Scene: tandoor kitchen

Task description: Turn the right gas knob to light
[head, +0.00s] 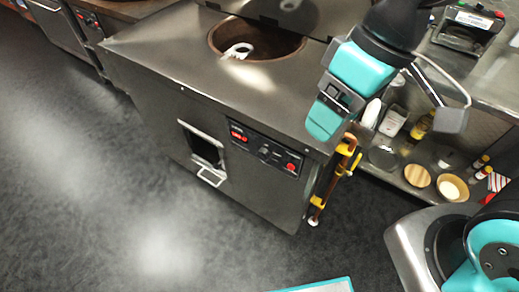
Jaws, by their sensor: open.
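The tandoor cabinet (150,45) is a grey metal box with a round open mouth in its top. Its front has a dark control panel (267,148) with a red display on the left, a dark knob (264,152) in the middle and a red round control (291,167) at the right end. The panel is too small to read. My gripper (324,116), teal and black, hangs in front of the cabinet's front right top corner in this view, to the upper right of the panel. It is open and holds nothing that I can see; its fingertips are hard to make out.
A low shelf at right holds bottles and round containers, including a wooden-lidded one (417,176). A scale-like device (468,27) stands on the counter. The dark floor (110,200) in front is clear.

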